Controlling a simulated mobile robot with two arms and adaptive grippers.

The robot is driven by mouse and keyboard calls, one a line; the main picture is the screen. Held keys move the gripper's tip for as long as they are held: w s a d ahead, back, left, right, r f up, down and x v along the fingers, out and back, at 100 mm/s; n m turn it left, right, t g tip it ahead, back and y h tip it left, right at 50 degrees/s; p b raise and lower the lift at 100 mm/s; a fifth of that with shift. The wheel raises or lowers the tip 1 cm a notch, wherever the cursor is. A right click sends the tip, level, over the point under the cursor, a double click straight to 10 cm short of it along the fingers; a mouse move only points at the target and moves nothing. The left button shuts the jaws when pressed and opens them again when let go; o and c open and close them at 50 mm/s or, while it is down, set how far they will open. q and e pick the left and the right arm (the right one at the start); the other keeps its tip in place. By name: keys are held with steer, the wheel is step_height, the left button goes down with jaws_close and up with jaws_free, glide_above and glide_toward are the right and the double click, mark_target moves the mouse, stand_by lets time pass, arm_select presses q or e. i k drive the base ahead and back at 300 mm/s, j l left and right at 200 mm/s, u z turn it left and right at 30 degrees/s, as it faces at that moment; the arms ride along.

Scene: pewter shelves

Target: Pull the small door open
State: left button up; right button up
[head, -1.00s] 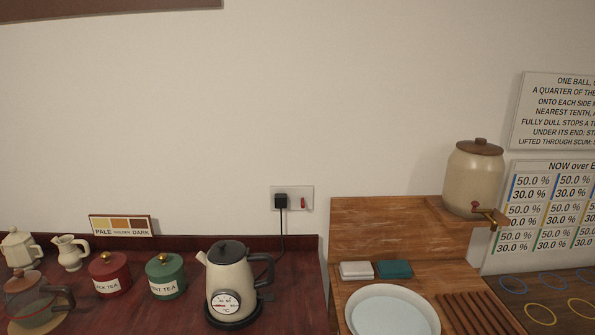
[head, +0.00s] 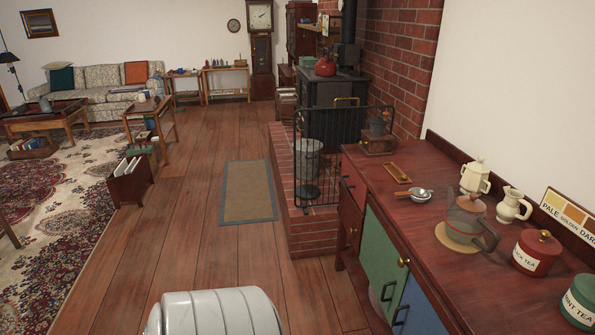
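I cannot tell which door is the small one. A green cabinet door (head: 380,252) and a blue door (head: 418,312) are on the front of the dark red wooden counter (head: 395,178) at the right. Both look closed and have dark pull handles; the blue door is cut off by the bottom edge. A tall clock (head: 262,50) with a wooden case stands at the back, and a black stove (head: 335,105) stands beside the brick wall. Neither of my grippers is in view.
The counter holds a glass teapot (head: 466,222), a jug (head: 513,205), and red (head: 536,252) and green (head: 582,300) tea canisters. A black fireguard (head: 312,165) stands on the brick hearth (head: 310,235). The wooden floor (head: 195,240) left of the counter is largely clear, with a small mat (head: 248,190).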

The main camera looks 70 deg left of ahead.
mark_target(351, 214)
steer(key=u, duration=1.8)
steer(key=i+j, duration=0.1)
steer(key=i+z, duration=0.05)
